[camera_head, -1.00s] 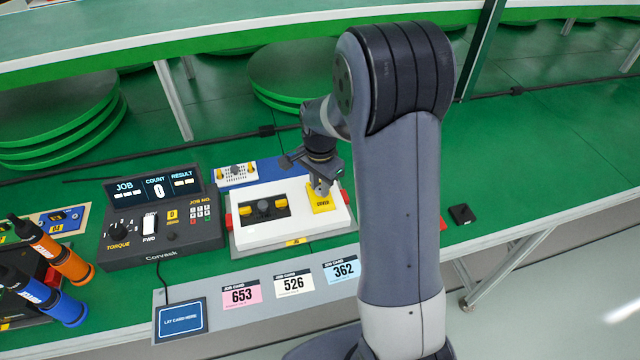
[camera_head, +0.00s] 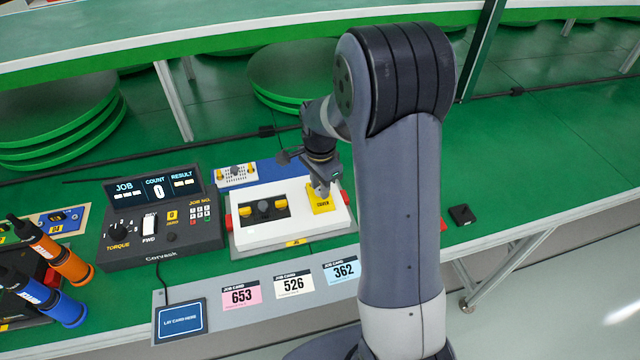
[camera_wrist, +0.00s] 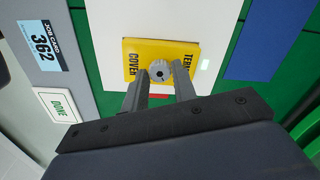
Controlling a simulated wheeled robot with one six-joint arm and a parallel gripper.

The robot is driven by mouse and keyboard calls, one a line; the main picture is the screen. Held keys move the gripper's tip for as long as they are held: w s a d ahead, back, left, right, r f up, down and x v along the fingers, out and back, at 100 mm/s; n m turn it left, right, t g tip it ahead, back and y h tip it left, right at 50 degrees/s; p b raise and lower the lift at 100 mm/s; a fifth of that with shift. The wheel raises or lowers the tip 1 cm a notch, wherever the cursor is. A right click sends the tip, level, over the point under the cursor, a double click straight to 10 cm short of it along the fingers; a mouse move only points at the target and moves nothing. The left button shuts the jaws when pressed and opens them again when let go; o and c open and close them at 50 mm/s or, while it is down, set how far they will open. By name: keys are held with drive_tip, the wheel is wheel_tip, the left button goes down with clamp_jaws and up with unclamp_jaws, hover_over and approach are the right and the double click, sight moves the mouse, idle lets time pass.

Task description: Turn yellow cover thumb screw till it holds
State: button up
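The yellow cover (camera_head: 321,205) lies flat on the right part of a white unit (camera_head: 275,232). The wrist view shows the cover (camera_wrist: 133,57) with dark lettering and a round grey thumb screw (camera_wrist: 160,71) in it. In the head view the screw is hidden by my gripper (camera_head: 322,192), which points down over the cover. In the wrist view my gripper (camera_wrist: 161,78) has one finger on each side of the screw, tips close to its rim. I cannot tell whether the fingers press on the screw.
A black controller (camera_head: 160,220) stands left of the unit, reading count 0. Job cards 653 (camera_head: 241,292), 526 (camera_head: 294,283) and 362 (camera_head: 342,270) lie in front.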

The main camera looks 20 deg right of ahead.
drive_tip(key=o, duration=0.3)
drive_tip(key=shift+o, duration=0.2)
wheel_tip(320, 180, up, 11)
idle(0.4)
drive_tip(key=shift+f, duration=0.15)
